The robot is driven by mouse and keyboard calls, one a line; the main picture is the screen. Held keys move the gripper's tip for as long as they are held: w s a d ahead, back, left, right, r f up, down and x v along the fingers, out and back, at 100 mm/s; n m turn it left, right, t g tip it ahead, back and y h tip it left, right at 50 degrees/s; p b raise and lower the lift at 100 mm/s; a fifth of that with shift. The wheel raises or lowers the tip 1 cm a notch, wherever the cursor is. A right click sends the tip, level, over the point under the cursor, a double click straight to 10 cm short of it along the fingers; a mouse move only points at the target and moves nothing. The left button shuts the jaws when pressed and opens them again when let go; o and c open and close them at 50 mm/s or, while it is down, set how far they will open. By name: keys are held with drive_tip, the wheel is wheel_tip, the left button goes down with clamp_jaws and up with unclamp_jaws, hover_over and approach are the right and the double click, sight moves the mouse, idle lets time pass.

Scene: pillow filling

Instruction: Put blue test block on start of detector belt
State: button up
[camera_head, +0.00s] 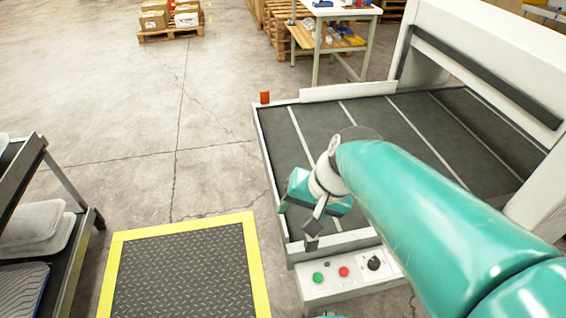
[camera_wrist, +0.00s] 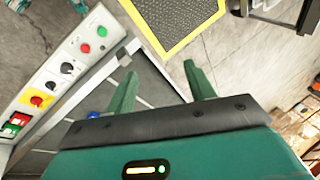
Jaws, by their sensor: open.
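The detector belt (camera_head: 355,133) is dark with pale cross lines and a light frame. My gripper (camera_head: 298,223) is over the belt's near-left part, close to its front frame. In the wrist view, my gripper (camera_wrist: 160,70) has its fingers spread apart with nothing between them. A small blue thing (camera_wrist: 93,115), perhaps the blue test block, shows over the belt in the wrist view, just beyond the gripper's dark edge. It is partly hidden, and I cannot tell its full shape. It is outside the fingers. In the head view I see no blue block on the belt.
A control panel (camera_head: 334,285) with buttons and a knob is at the belt's front. A yellow-edged dark floor mat (camera_head: 185,270) lies left of it. A rack with pillows (camera_head: 35,228) stands at far left. A red beacon (camera_head: 265,97) is at the belt's far-left corner.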

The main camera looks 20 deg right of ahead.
drive_tip(key=shift+s+a+r+n+t+h, duration=0.1)
drive_tip(key=shift+s+r+n+t+h, duration=0.3)
drive_tip(key=shift+r+n, duration=0.5)
drive_tip(key=shift+s+a+r+n+t+h, duration=0.2)
drive_tip(key=shift+s+r+n+h, duration=0.3)
drive_tip(key=shift+r+n, duration=0.35)
drive_tip(key=shift+s+a+r+n+t+h, duration=0.1)
drive_tip(key=shift+s+r+n+t+h, duration=0.35)
drive_tip(key=shift+r+n, duration=0.45)
drive_tip(key=shift+f, duration=0.1)
